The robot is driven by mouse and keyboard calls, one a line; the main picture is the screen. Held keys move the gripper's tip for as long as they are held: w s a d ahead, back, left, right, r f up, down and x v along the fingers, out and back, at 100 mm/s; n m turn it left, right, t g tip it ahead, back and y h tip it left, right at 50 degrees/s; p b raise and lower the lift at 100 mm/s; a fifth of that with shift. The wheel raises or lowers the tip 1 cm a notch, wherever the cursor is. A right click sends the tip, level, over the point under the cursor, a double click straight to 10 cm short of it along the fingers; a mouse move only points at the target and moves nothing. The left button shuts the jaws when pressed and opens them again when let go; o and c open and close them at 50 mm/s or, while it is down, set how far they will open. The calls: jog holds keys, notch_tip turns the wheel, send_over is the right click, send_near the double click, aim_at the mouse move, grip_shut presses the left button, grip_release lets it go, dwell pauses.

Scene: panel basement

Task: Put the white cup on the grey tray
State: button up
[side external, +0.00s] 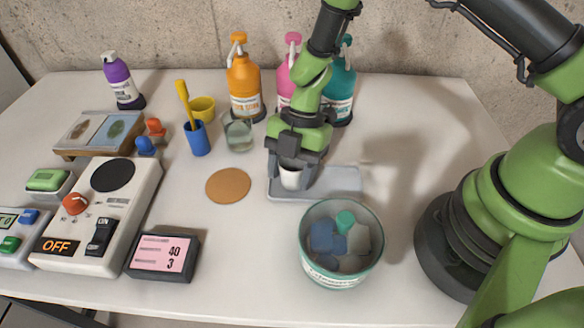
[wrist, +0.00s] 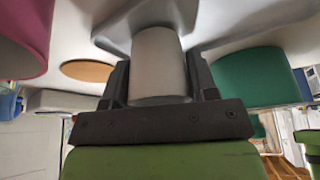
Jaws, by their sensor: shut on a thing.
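The white cup (side external: 290,179) is between the fingers of my gripper (side external: 290,170), which is shut on it. In the side view it is over the left part of the grey tray (side external: 343,182). I cannot tell whether its base touches the tray. In the wrist view the cup (wrist: 158,62) fills the space between the two dark fingers of my gripper (wrist: 160,85). The grey tray (wrist: 120,20) shows behind it there, partly hidden by the cup.
A round tub (side external: 341,275) with several blocks stands in front of the tray. A cork coaster (side external: 228,185) lies to the left. Behind are an orange pump bottle (side external: 244,80), a pink bottle (side external: 286,75), a teal bottle (side external: 341,90) and a glass (side external: 238,134). The table right of the tray is clear.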

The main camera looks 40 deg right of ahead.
jog(key=o, duration=0.9)
jog(key=shift+f, duration=0.1)
jog(key=shift+v, duration=3.9)
